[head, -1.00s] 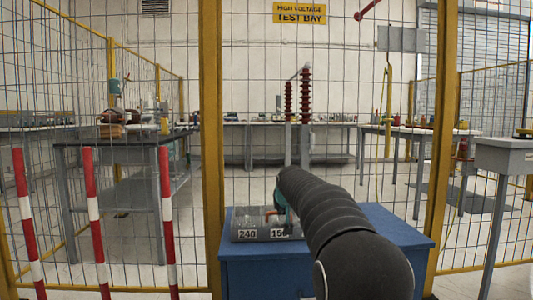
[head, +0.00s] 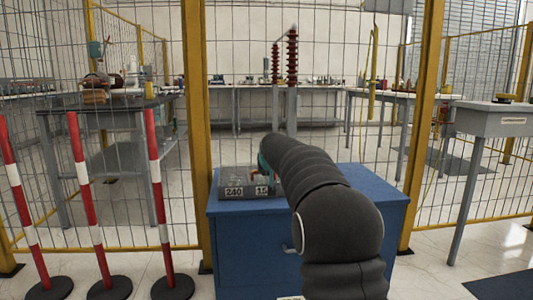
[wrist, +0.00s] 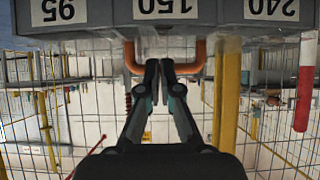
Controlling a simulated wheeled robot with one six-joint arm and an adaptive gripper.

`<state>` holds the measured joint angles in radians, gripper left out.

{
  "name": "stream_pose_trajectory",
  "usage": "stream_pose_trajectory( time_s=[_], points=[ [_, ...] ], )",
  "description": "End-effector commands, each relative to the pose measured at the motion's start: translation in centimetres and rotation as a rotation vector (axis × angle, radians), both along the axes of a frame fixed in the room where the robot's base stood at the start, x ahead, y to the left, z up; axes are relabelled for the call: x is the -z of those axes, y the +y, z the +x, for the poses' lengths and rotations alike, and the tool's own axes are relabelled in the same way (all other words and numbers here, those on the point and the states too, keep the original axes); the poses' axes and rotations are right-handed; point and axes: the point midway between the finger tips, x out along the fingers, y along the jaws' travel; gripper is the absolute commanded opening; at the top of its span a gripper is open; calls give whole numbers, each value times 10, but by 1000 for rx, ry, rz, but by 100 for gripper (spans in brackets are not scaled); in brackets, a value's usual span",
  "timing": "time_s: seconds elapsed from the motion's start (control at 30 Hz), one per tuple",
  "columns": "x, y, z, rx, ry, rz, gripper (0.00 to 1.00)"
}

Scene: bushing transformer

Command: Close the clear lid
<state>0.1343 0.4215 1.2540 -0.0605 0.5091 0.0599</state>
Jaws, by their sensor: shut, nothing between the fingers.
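I cannot make out a clear lid as such in either view. A dark grey case (head: 246,192) with white number labels sits on the blue cabinet (head: 380,188). In the wrist view, the case (wrist: 210,14) runs along the top edge, its labels 95, 150 and 240 upside down. My gripper (wrist: 165,66) is shut and empty between the bars, close to the case. In the head view, my arm hides part of the case and most of my gripper (head: 264,168).
A yellow-framed mesh fence (head: 196,120) stands behind the cabinet. Several red-and-white posts (head: 158,195) on black bases stand at left. A grey table (head: 495,121) is at right. Red ribbed insulators (head: 292,55) stand beyond the fence.

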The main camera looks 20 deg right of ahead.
Motion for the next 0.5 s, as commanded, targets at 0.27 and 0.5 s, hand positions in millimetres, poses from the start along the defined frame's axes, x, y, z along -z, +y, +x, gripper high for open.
stream_pose_trajectory(
  time_s=[0.27, 0.5],
  points=[
    [-28, -1, -18, 6, -11, -1, 0],
    [-11, 5, -51, 5, -16, -2, 0]
  ],
)
